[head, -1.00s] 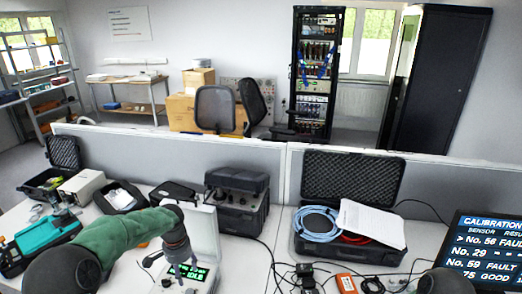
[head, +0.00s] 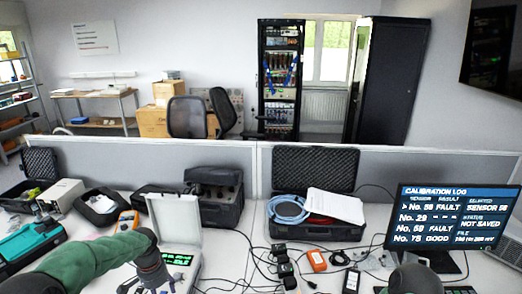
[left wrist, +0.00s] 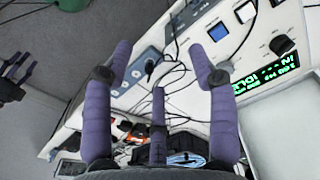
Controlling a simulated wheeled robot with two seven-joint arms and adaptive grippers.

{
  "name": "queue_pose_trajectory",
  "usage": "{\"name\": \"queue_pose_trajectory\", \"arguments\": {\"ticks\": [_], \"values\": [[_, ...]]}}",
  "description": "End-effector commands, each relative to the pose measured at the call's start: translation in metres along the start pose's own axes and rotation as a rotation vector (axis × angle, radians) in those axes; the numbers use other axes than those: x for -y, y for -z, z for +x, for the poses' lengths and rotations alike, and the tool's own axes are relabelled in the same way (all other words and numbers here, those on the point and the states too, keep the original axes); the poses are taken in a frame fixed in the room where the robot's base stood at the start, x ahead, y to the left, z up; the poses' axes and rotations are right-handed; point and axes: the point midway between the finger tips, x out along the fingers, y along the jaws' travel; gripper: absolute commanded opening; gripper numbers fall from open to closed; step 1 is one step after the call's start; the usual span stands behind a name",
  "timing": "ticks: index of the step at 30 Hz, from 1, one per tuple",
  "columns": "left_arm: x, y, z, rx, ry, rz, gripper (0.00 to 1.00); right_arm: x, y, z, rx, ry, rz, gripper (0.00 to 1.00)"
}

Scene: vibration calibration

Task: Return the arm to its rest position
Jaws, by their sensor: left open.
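My left arm (head: 95,258), in a green sleeve, reaches in from the lower left of the head view. My left gripper has purple fingers and shows in the left wrist view (left wrist: 160,62); its fingers are spread with nothing between them. In the head view, its wrist is beside the calibrator's front left, and the fingers are mostly cut off. The calibrator (head: 190,240) has an open lid and a lit green display, also visible in the left wrist view (left wrist: 262,80). A dark hand (left wrist: 14,82), seemingly my right gripper, is small at the left wrist view's left edge.
The monitor (head: 450,225) reads CALIBRATION LOG, with NOT SAVED. An open black case (head: 315,165) holds blue cable and paper. Cables and small devices, including an orange one (head: 316,260), cover the middle desk. A teal tool (head: 30,240) and a multimeter (head: 128,220) are at left.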

Motion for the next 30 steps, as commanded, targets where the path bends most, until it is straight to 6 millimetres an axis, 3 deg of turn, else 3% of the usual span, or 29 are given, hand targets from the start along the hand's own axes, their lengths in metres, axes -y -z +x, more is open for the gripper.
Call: {"name": "queue_pose_trajectory", "arguments": {"ticks": [11, 17, 21, 24, 30], "values": [[-0.054, 0.003, 0.075, -0.039, -0.096, -0.045, 0.58, 0.0, 0.001, 0.0, -0.001, 0.0, 0.0, 0.45], [-0.112, -0.009, 0.137, -0.065, -0.184, -0.122, 0.58, 0.0, 0.001, 0.0, -0.001, 0.0, 0.0, 0.45], [-0.172, -0.036, 0.19, -0.076, -0.263, -0.234, 0.58, 0.0, 0.001, 0.0, -0.001, 0.0, 0.0, 0.45], [-0.212, -0.063, 0.218, -0.078, -0.302, -0.33, 0.58, 0.0, 0.001, 0.0, -0.001, 0.0, 0.0, 0.45], [-0.266, -0.118, 0.247, -0.066, -0.327, -0.502, 0.58, 0.0, 0.001, 0.0, -0.001, 0.0, 0.0, 0.45]]}}
